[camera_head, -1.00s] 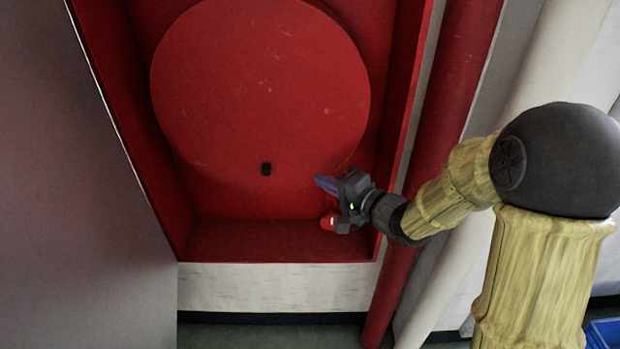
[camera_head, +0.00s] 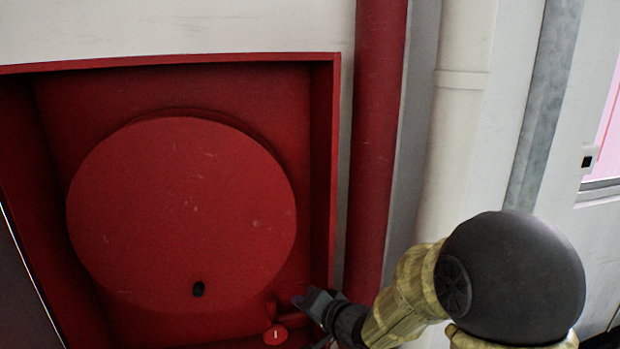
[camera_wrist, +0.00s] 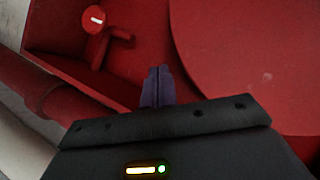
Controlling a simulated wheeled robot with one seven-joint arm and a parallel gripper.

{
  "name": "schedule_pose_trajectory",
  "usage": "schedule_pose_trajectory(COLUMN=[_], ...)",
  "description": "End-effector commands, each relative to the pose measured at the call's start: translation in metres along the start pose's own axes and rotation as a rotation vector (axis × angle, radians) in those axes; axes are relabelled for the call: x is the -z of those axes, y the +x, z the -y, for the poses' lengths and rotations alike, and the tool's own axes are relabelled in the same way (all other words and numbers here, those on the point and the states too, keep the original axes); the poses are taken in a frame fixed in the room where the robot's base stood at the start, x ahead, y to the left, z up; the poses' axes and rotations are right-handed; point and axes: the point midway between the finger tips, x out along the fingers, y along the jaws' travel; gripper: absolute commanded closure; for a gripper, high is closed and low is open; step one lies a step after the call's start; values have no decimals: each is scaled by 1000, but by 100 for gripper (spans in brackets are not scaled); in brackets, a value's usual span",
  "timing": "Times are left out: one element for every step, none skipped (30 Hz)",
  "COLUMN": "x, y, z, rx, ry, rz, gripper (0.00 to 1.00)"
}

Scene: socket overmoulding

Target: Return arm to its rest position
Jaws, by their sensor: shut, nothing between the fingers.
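My gripper (camera_head: 305,301) is at the lower right of the red cabinet in the head view, close to its right wall. In the wrist view my gripper (camera_wrist: 158,74) shows its purple fingers together with nothing between them. My arm reaches in from the lower right, bent at a dark round joint. The fingers are apart from the small round red valve handle (camera_head: 275,335), which lies just below left of them. The valve handle (camera_wrist: 95,19) also shows in the wrist view with a white mark, beside a red pipe fitting.
A red vertical pipe (camera_head: 378,130) and a pale pipe (camera_head: 455,150) run right of the cabinet. A small wall switch (camera_head: 588,160) is at far right.

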Motion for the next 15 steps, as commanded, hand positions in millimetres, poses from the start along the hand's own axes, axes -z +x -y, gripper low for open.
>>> schedule_pose_trajectory(x=[8,11,14,16,18,18,18,18,16,14,11,6,2,-2,-10], y=[-9,-15,-23,-30,-36,-47,-55,-63,-75,-84,-93,-105,-114,-124,-136], z=[-15,-26,-38,-48,-57,-69,-78,-86,-97,-105,-112,-120,-126,-132,-138], rx=[-84,-137,-206,-257,-309,-376,-425,-474,-535,-579,-620,-671,-707,-740,-778], ry=[-55,-87,-128,-158,-185,-219,-242,-263,-291,-308,-324,-344,-355,-365,-379], rz=[-30,-40,-49,-51,-49,-42,-31,-18,5,28,53,91,123,158,210], gripper=[100,100,100,100,100,100,100,100,100,100,100,100,100,100,100])
